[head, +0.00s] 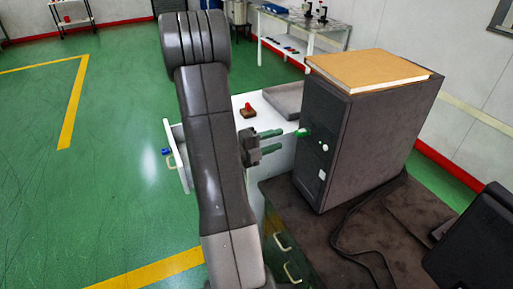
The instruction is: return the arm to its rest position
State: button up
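My grey arm (208,140) rises through the middle of the head view, with its elbow at the top. My gripper (281,140) sticks out to the right from behind the arm. Its two green-tipped fingers are apart, with nothing seen between them. The fingertips point at the front of a dark cabinet (345,150) and look a short way from it. Part of the wrist is hidden behind the arm link.
The cabinet bears a green button (303,132), a white knob (324,147) and a tan board (368,70) on top. It stands on a dark table (340,240) with a cable. A red-knobbed block (248,111) sits on a white surface behind. Green floor at left is clear.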

aim_at(296, 134)
jog(key=shift+b+v, duration=0.3)
jog(key=shift+v, duration=2.65)
jog(key=shift+d, duration=0.15)
jog(key=p+x, duration=0.2)
jog(key=x, duration=1.1)
jog(key=shift+w+d, duration=0.2)
jog(key=shift+d, duration=0.1)
jog(key=shift+a, duration=0.1)
jog(key=b+v, duration=0.2)
jog(key=v, duration=1.2)
jog(key=p+x, duration=0.2)
jog(key=x, duration=1.2)
jog(key=shift+d, duration=0.2)
jog(key=shift+v, duration=1.1)
jog(key=shift+f+b, duration=0.1)
jog(key=shift+b, duration=0.35)
